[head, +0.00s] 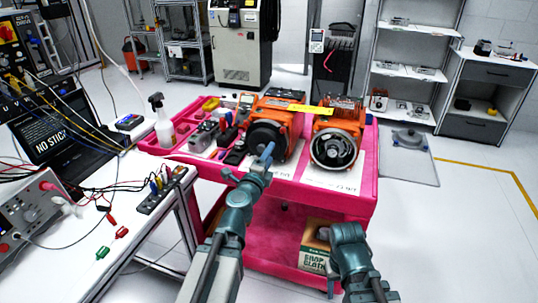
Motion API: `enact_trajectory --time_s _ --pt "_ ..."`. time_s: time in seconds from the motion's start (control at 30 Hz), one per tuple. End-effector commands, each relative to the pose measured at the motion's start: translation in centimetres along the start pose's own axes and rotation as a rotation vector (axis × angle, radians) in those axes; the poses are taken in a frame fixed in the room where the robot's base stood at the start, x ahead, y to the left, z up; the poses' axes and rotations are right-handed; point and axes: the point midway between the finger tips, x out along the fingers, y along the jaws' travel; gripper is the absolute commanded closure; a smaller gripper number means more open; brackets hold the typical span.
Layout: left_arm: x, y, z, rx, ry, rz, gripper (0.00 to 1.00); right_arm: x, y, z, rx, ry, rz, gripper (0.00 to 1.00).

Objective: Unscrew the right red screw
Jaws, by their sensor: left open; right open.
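Two orange servo units stand side by side on the pink cart (345,202). The left unit (277,106) has a dark round face, and the right unit (340,113) has a round face with a pale ring. I cannot make out any red screw on either at this size. My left gripper (250,164) is open in front of the left unit's face, with one finger overlapping it in the picture; I cannot tell if it touches. My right gripper (348,232) is low in front of the cart, near its lower shelf, open and apart from the units.
A spray bottle (162,122) and small tools stand at the cart's left. A yellow strip (308,110) lies across the units. A cardboard box (314,248) sits on the lower shelf. A bench with a laptop (55,130) and cables is at left.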

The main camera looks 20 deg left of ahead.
Motion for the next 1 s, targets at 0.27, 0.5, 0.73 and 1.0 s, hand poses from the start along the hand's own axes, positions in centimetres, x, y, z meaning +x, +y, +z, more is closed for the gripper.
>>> enact_trajectory --time_s 0.27,0.5,0.73,1.0 --pt "0.02 0.00 0.10 0.184 0.000 0.000 0.43 -0.01 0.00 0.01 0.000 0.000 0.000 0.50" --pt "0.05 0.01 0.34 0.797 0.001 0.000 0.43 -0.04 0.00 0.01 0.000 0.000 0.000 0.50" --pt "0.07 0.02 0.53 1.417 0.003 -0.001 0.43 -0.06 0.01 0.01 0.000 0.000 0.000 0.50" --pt "0.10 0.03 0.77 2.145 0.004 -0.004 0.43 -0.09 0.01 0.01 0.000 0.000 0.000 0.50"
